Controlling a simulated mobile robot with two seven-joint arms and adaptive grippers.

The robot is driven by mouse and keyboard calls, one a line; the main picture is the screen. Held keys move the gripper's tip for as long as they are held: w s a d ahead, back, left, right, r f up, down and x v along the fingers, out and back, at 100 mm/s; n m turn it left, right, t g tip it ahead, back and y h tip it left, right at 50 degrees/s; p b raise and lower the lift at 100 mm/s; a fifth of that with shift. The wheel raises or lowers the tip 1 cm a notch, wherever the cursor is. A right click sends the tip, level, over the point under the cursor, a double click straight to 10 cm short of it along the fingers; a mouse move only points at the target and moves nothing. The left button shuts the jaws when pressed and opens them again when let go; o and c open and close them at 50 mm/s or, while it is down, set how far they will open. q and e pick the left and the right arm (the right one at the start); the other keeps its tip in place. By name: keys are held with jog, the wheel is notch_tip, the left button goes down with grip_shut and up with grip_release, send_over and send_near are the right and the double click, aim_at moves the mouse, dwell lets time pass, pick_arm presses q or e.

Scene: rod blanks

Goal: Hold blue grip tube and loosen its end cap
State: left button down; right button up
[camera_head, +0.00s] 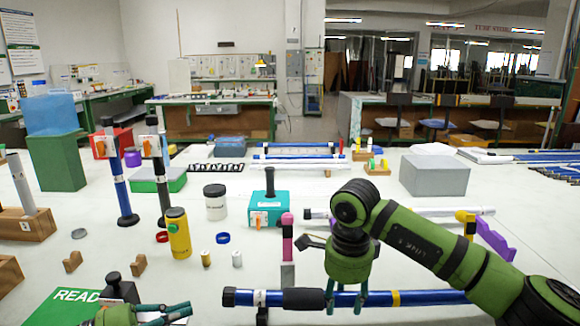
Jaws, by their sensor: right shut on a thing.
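The blue grip tube (430,297) lies level across the front of the table, with a black grip sleeve (303,299), a white band and a yellow band. Its dark end cap (228,297) is at the left end, on the tube. My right gripper (346,303) comes down from above and is shut on the tube, just right of the black sleeve. My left gripper (186,312) is low at the front left, with its fingers apart and pointing right toward the cap end. It is empty and apart from the tube; its base is partly cut off.
A black-topped item (114,286) and a green READ board (62,306) are close to my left gripper. A pink-handled tool (287,240) stands behind the tube. A yellow canister (178,233), teal block (267,208) and upright blue tube (120,190) stand farther back.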

pick_arm(q)
jog(key=shift+f, duration=0.15)
pick_arm(e)
jog(key=shift+f, duration=0.2)
jog(key=o, duration=1.3)
jog(key=shift+c, duration=0.2)
